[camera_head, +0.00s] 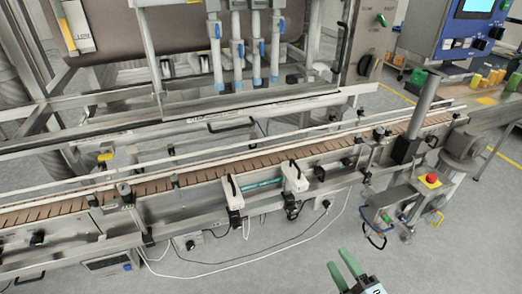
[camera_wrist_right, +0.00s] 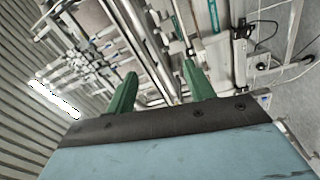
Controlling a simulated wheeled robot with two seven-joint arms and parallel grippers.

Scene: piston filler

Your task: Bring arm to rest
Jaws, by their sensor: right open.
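My right gripper (camera_head: 342,270) shows at the bottom of the head view, right of centre, with green fingers. It is over the bare floor in front of the conveyor and touches nothing there. In the right wrist view its two green fingers (camera_wrist_right: 158,88) stand apart with nothing between them, so it is open and empty. The machine shows beyond the fingers, some way off. My left gripper is in neither view.
A conveyor (camera_head: 148,188) with a brown slatted belt and guide rails crosses the head view. Filling nozzles (camera_head: 236,62) hang behind it. A red emergency button (camera_head: 431,178) sits on a box at the right.

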